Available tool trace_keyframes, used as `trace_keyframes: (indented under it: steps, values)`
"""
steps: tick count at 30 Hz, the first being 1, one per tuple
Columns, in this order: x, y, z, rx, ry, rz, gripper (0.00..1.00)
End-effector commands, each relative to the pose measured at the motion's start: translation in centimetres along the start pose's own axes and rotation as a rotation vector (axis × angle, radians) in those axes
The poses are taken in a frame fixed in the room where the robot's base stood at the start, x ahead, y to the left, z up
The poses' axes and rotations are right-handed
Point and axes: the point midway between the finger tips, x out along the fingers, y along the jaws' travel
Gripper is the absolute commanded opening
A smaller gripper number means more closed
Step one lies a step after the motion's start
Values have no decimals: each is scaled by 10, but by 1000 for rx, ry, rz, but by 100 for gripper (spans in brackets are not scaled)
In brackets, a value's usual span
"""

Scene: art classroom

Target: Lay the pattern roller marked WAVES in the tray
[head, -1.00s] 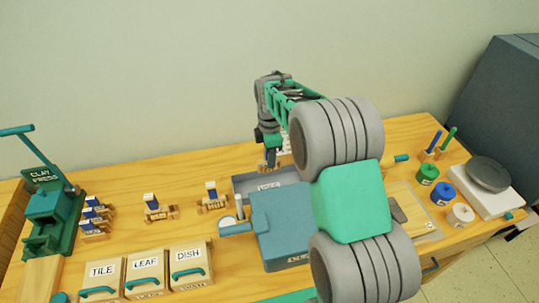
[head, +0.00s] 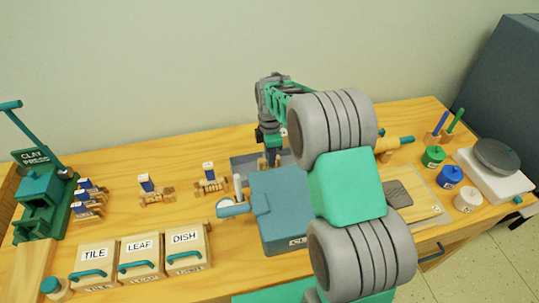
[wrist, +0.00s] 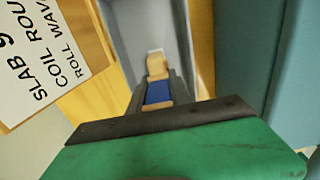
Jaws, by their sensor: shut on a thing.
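My gripper (head: 268,150) is shut on a pattern roller (head: 270,162) with pale wooden ends. In the wrist view the roller (wrist: 158,92) shows a blue band between the dark fingers; no marking on it can be read. The grey tray (head: 238,168) lies below and around the gripper at the table's middle, partly hidden by my arm and a blue-grey box. In the wrist view the tray's pale grey inside (wrist: 130,30) lies beyond the roller. Whether the roller touches the tray floor cannot be told.
The blue-grey box (head: 280,220) stands close in front of the tray. Two wooden pieces with blue-and-white tops (head: 155,192) (head: 210,182) stand to the left. Boxes marked TILE, LEAF and DISH (head: 140,258) line the front. A lettered card (wrist: 45,50) is close by in the wrist view.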

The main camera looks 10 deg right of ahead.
Motion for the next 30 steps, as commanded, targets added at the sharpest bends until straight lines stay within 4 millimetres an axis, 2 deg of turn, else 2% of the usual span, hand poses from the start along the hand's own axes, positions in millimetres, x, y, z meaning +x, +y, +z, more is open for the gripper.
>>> trace_keyframes:
  steps: [3, 4, 12, 18, 25, 30]
  values:
    - [-1, 0, 0, 0, 0, 1, 0]
    - [-1, 0, 0, 0, 0, 1, 25]
    - [-1, 0, 0, 0, 0, 1, 47]
    - [0, 0, 0, 0, 0, 0, 49]
    - [0, 0, 0, 0, 0, 0, 67]
    - [0, 0, 0, 0, 0, 0, 67]
